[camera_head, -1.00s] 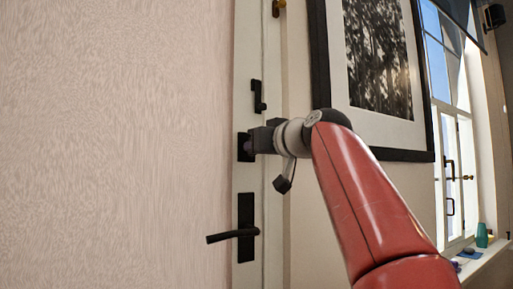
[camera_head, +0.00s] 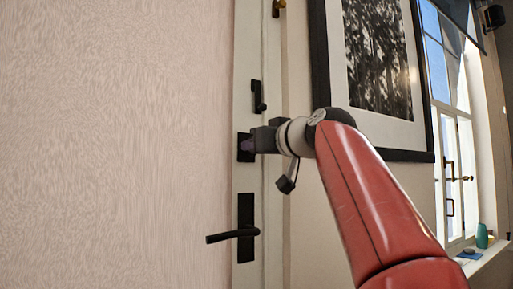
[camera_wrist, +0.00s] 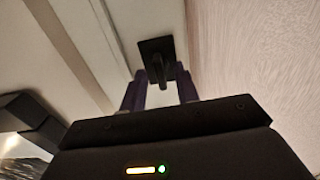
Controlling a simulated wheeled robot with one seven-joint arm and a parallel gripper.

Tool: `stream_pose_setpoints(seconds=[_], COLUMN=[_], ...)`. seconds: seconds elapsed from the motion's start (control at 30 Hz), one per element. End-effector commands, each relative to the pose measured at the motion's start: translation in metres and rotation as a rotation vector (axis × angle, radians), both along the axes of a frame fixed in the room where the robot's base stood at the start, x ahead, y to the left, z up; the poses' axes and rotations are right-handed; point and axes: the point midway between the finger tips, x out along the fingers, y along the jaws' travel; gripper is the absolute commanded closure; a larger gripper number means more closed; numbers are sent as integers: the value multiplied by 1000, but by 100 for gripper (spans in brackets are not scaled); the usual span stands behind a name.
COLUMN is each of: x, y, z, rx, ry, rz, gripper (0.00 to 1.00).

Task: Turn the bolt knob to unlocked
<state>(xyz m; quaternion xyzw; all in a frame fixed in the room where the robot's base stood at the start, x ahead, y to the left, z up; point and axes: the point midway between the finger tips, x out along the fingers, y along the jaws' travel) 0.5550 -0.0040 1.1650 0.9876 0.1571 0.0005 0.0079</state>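The bolt's black square plate (camera_head: 245,147) sits on the pale door edge, above the lever handle. In the wrist view the plate (camera_wrist: 157,48) shows whole, with its dark knob (camera_wrist: 156,70) sticking out toward me. My gripper (camera_head: 250,146) is at the plate in the head view and hides most of the knob. In the wrist view, the purple fingers of my gripper (camera_wrist: 160,92) stand apart on either side of the knob's line, with gaps visible. The fingers look open and not clamped on it. I cannot tell the knob's lock position.
A black lever handle (camera_head: 238,234) sticks out to the left below the plate. A framed picture (camera_head: 385,75) hangs on the wall behind my arm. A window (camera_head: 452,150) is at the far right.

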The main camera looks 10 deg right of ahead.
Motion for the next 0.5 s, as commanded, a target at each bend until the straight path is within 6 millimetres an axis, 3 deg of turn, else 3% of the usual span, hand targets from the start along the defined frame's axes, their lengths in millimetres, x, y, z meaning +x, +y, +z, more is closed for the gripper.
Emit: stream_pose_setpoints(seconds=[0.3, 0.5], x=[-51, -66], y=[-17, -21], z=[-1, -1], rx=[0, 0], ry=[-2, -1], rz=[-3, -1], gripper=[69, 69])
